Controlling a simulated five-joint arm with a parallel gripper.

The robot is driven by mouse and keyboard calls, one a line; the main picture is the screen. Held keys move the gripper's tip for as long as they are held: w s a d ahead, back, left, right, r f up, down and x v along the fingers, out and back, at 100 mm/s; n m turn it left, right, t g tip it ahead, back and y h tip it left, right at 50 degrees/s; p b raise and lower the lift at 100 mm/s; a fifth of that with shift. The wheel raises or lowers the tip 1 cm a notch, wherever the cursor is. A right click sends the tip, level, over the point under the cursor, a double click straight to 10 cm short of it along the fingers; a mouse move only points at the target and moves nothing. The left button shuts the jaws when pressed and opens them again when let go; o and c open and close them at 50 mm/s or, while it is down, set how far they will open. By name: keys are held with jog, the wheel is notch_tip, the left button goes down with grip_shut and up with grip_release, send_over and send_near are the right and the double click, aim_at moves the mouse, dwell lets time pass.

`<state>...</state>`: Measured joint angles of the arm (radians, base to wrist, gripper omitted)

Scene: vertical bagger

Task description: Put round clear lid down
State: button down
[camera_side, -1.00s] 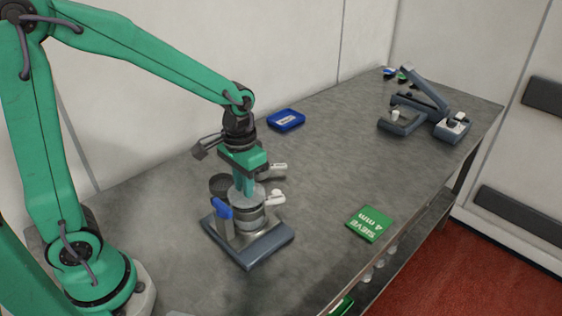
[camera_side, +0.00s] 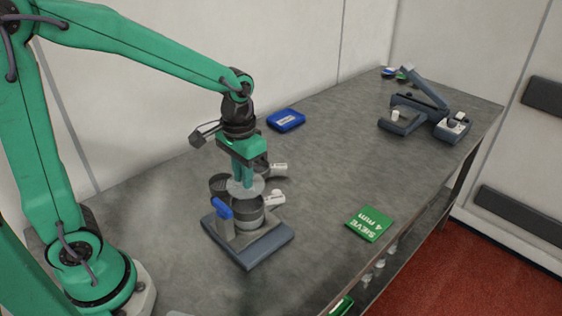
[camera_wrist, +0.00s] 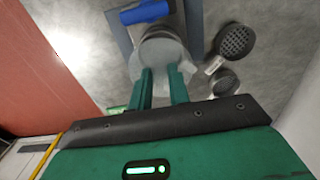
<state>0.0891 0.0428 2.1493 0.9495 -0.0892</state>
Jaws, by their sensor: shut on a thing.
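The round clear lid (camera_side: 232,188) is a thin see-through disc below my gripper (camera_side: 243,182) in the side view. My gripper is shut on the lid and holds it a little above a stack of round grey metal sieves (camera_side: 249,214). The stack stands on a grey-blue base (camera_side: 256,252) with a blue-handled clamp (camera_side: 222,208) at its left. In the wrist view the lid (camera_wrist: 161,80) lies at the fingertips, with the stack partly behind it. The lid's underside is hidden.
Round dark sieves with white-tagged handles stand behind the stack; one (camera_wrist: 236,42) shows clearly in the wrist view. A green sieve card (camera_side: 370,224) lies to the right. A blue tray (camera_side: 286,120) and a grey device (camera_side: 428,110) stand farther back. The middle table is clear.

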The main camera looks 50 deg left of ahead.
dwell(0.3)
jog(key=w+d+f, duration=0.1)
jog(key=d+f, duration=0.1)
jog(key=d, duration=2.2)
jog(key=shift+w+d+f, duration=0.15)
jog(key=shift+d+f, duration=0.05)
jog(key=shift+d, duration=0.05)
jog(key=w+a+f, duration=0.2)
jog(key=w, duration=0.1)
jog(key=w+a+f, duration=0.2)
jog(key=w, duration=0.1)
jog(key=w+a+f, duration=0.2)
jog(key=w+f, duration=0.1)
jog(key=shift+w+a, duration=0.25)
jog(key=shift+w, duration=0.1)
jog(key=shift+f, duration=0.1)
jog(key=shift+f, duration=1.9)
jog(key=shift+f, duration=0.1)
